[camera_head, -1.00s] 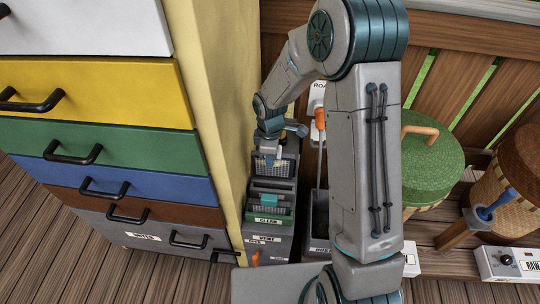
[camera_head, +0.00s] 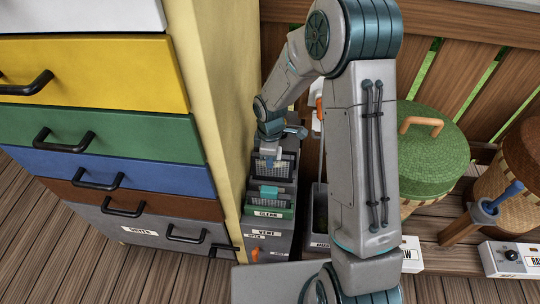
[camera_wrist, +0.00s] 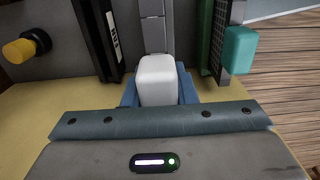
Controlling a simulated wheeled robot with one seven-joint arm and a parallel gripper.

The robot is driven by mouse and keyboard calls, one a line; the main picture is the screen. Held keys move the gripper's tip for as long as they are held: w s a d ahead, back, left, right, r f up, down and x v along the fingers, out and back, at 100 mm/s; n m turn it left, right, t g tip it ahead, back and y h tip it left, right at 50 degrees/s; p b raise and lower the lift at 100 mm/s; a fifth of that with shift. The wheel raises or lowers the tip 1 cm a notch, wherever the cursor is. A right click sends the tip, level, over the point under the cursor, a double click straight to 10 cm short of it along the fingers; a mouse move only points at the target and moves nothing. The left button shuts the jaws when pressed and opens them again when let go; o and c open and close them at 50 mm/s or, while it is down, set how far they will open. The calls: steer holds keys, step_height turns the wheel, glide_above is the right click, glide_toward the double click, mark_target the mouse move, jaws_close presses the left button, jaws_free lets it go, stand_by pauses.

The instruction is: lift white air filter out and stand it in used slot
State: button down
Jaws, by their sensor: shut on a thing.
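My gripper (camera_wrist: 158,92) is shut on the white block-shaped tab of the air filter (camera_wrist: 160,72), seen in the wrist view between the blue fingers. In the head view my gripper (camera_head: 268,160) is over the back part of the grey vent box (camera_head: 266,243), and a grey mesh panel (camera_head: 287,166) shows beside and below it. How deep the held filter sits is hidden. The filter with the teal tab (camera_head: 268,190) stands nearer the front, behind the CLEAN label (camera_head: 268,213); its tab (camera_wrist: 238,50) also shows right of my gripper in the wrist view.
The drawer cabinet (camera_head: 100,100) stands close on the left of the box. A dark bin (camera_head: 318,215) is close on its right. A green-lidded basket (camera_head: 428,150) is farther right. A yellow-tipped knob (camera_wrist: 20,50) is at the left of the wrist view.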

mark_target(270, 176)
steer(key=shift+f+b, duration=2.5)
steer(key=shift+f, duration=1.05)
steer(key=c, duration=1.1)
jaws_free()
step_height(270, 176, up, 14)
steer(key=p, duration=0.3)
steer(key=shift+f, duration=0.1)
